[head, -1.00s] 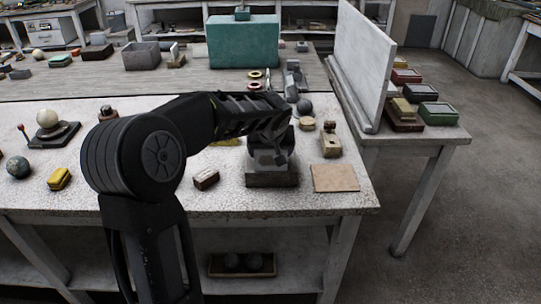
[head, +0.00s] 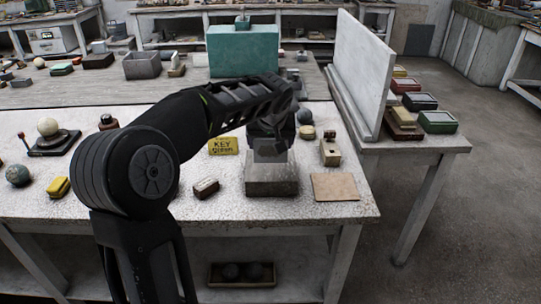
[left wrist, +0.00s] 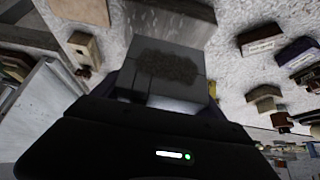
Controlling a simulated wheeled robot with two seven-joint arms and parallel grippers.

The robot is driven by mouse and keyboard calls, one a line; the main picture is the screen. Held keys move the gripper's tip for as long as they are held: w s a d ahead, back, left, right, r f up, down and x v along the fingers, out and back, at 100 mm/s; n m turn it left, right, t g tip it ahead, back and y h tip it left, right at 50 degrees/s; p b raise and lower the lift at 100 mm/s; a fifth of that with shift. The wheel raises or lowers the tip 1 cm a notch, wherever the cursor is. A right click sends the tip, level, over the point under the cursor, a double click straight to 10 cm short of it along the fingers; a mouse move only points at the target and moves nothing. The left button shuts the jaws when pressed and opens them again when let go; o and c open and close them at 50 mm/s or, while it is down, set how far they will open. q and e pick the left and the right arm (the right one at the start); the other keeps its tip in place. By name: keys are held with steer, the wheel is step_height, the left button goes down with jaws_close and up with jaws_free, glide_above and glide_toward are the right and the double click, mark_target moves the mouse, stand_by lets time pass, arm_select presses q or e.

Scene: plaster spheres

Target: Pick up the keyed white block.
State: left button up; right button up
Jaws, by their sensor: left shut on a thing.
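My left gripper (head: 268,142) is shut on a pale grey-white block and holds it above a rough grey stone slab (head: 272,188). In the left wrist view the held block (left wrist: 165,68) sits between the fingers, with a dark patch on the face towards the camera. The slab also shows in the left wrist view (left wrist: 170,14), beyond the block. In the head view the gripper and arm hide most of the block. My right gripper is not in view.
A tan board (head: 335,187) and a beige block (head: 329,152) lie right of the slab. A small brown block (head: 206,188) lies to its left. A dark sphere (head: 305,116) stands behind. A tall white panel (head: 362,75) rises at the right. The front table edge is clear.

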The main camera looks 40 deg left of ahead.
arm_select(q)
step_height(320, 180, up, 4)
steer(key=shift+r, duration=0.1)
stand_by(0.7)
